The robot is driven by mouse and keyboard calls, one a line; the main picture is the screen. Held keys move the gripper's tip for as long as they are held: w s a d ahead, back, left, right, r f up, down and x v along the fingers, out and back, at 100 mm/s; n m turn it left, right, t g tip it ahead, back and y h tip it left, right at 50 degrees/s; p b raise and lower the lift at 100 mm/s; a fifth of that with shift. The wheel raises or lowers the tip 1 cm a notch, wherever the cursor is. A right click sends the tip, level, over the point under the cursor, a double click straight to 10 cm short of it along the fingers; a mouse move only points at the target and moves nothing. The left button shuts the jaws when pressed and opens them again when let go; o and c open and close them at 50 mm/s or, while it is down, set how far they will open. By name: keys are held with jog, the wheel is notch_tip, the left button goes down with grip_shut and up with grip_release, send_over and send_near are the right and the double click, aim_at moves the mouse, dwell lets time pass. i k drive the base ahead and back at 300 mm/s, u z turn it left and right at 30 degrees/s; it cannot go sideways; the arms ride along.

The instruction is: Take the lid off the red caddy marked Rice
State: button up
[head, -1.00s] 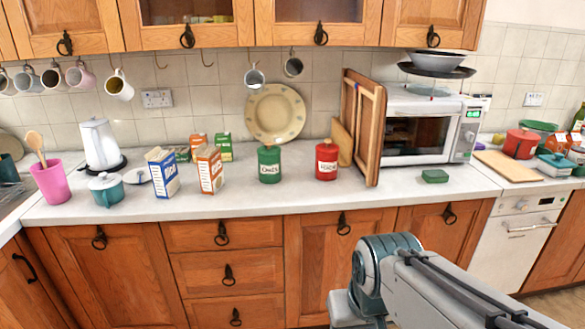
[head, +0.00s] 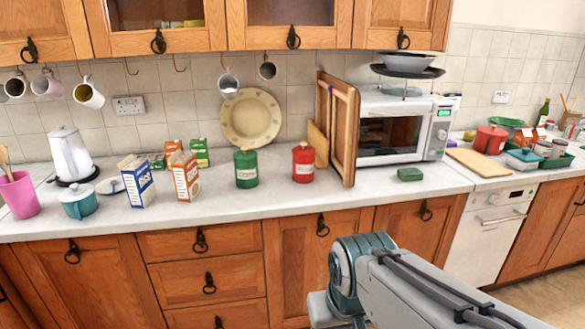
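A red caddy (head: 303,166) with a pale label stands upright on the white counter, and its lid (head: 303,146) with a small knob is on top. The lettering is too small for me to read. A green caddy (head: 246,169) of like shape, also labelled and lidded, stands to its left. My arm shows at the lower right, in front of the cupboards and below the counter edge. My gripper itself is not in view.
A wooden board (head: 343,132) stands upright just right of the red caddy, before the microwave (head: 392,130). A plate (head: 250,118) leans on the tiles behind. Cartons (head: 185,176) stand further left. The counter (head: 276,199) before the caddies is clear.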

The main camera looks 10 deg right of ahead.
aim_at(302, 150)
jog(key=k, duration=0.6)
jog(key=z, duration=0.75)
jog(key=i, duration=0.6)
jog(key=z, duration=0.7)
jog(key=i, duration=0.75)
jog(key=u, duration=0.7)
jog(key=i, duration=0.65)
jog(key=u, duration=0.75)
